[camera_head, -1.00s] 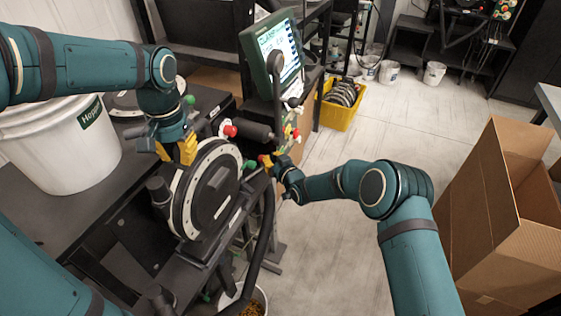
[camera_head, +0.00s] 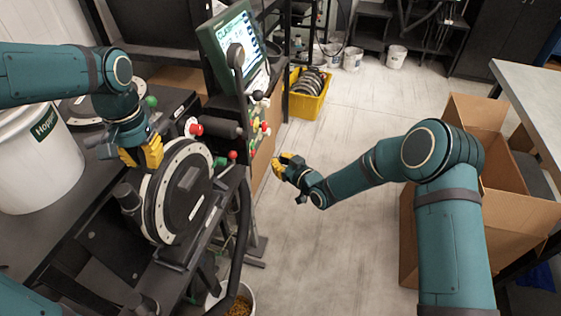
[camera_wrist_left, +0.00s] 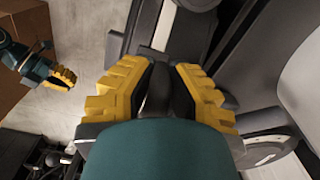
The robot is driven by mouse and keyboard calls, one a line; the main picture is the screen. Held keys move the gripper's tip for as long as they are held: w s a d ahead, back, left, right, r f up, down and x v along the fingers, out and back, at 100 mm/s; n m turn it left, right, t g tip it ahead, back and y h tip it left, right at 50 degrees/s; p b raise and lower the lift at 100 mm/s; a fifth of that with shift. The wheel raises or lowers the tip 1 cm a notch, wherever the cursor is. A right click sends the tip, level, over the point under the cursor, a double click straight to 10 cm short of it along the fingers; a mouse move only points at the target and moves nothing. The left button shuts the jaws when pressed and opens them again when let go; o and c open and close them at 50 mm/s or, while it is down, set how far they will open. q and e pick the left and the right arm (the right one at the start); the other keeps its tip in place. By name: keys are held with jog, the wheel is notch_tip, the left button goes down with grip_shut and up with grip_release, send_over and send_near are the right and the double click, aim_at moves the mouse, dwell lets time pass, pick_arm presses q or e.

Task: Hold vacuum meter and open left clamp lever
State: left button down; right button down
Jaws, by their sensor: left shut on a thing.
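The vacuum meter (camera_head: 185,195) is a round black disc with a pale ring, standing upright on the dark machine frame. My left gripper (camera_head: 145,153) is at its upper left edge, its yellow fingers shut on a dark part there. In the left wrist view my left gripper (camera_wrist_left: 168,85) has this dark piece between its fingers; exactly which part cannot be told. Knobs, red (camera_head: 196,130) and green (camera_head: 151,101), sit by the meter's top. A red-tipped lever (camera_head: 232,155) stands at its right. My right gripper (camera_head: 284,168) is open, empty and apart from the meter, over the floor.
A green-framed screen (camera_head: 238,42) stands behind the meter. A white bucket (camera_head: 35,170) is at left. A yellow crate (camera_head: 307,107) and cardboard box (camera_head: 530,220) sit on the floor. The middle floor is free.

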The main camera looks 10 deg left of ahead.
pick_arm(q)
jog(key=shift+s, duration=0.1)
jog(key=c, duration=1)
grip_release()
jog(key=shift+o, duration=0.2)
notch_tip(320, 180, up, 12)
jog(key=shift+d, duration=0.1)
